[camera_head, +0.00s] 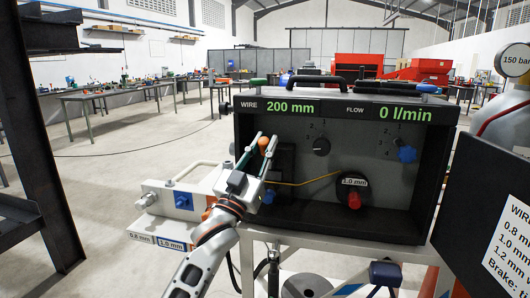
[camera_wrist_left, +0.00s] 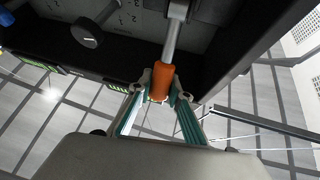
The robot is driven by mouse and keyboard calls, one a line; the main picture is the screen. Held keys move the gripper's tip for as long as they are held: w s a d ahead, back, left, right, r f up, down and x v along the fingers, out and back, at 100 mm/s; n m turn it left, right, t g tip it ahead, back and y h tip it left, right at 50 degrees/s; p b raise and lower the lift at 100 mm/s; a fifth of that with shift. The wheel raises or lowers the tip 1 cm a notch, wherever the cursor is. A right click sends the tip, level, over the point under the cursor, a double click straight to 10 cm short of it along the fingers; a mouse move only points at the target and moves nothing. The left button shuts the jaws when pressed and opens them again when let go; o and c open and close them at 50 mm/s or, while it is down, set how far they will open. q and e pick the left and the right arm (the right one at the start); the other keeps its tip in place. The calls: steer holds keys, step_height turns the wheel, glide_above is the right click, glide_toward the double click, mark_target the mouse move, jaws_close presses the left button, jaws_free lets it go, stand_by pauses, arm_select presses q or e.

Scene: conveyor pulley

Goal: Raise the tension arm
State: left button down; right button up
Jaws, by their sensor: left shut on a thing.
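The tension arm shows in the left wrist view as a grey metal rod (camera_wrist_left: 174,42) with an orange grip (camera_wrist_left: 161,80) at its end. In the head view, a small orange end (camera_head: 264,142) shows between the fingertips, and most of the arm is hidden. My left gripper (camera_head: 262,148) is at the left part of the open wire feeder box (camera_head: 330,222). In the left wrist view, its teal-padded fingers (camera_wrist_left: 160,97) are shut on the orange grip. My right gripper is not in view.
Inside the box are a spool with a red knob (camera_head: 354,200), a yellow wire (camera_head: 305,183), a black dial (camera_head: 321,146) and a blue knob (camera_head: 406,154). A tray with sized parts (camera_head: 160,238) stands at left. A gas cylinder (camera_head: 503,118) and sign panel (camera_head: 490,215) stand at right.

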arm_select(q)
steer(key=shift+s+f+h, duration=0.1)
steer(key=shift+f+h, duration=0.15)
steer(key=shift+h, duration=0.05)
steer(key=c, duration=1.8)
jaws_free()
steer(key=shift+r, duration=0.1)
steer(key=shift+c, duration=0.2)
steer(key=v, duration=1.2)
